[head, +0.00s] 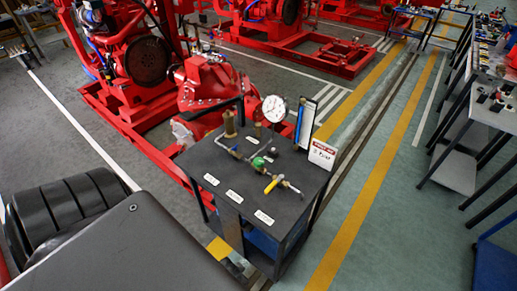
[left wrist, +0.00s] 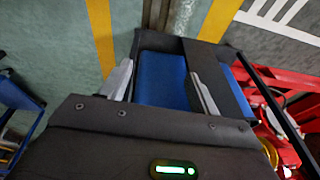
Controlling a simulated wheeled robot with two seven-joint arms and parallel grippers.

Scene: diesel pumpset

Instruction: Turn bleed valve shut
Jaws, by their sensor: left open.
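A pipe assembly with valves lies on the dark top of a small stand (head: 216,170) in the head view. It has a yellow lever handle (head: 272,184) towards the front and a green round part (head: 258,162) behind it. White labels lie near them, too small to read, so I cannot tell which valve is the bleed valve. My left gripper (left wrist: 162,72) shows in the left wrist view, fingers apart and nothing between them. Beyond it are a blue panel (left wrist: 162,80) and a dark frame; no valve shows there. My right gripper is not in view.
A pressure gauge (head: 274,108) and a white sign (head: 322,153) stand at the stand's back and right. A red pumpset (head: 125,90) is behind it on the left. A workbench (head: 490,115) is at the far right. The green floor between stand and workbench is clear.

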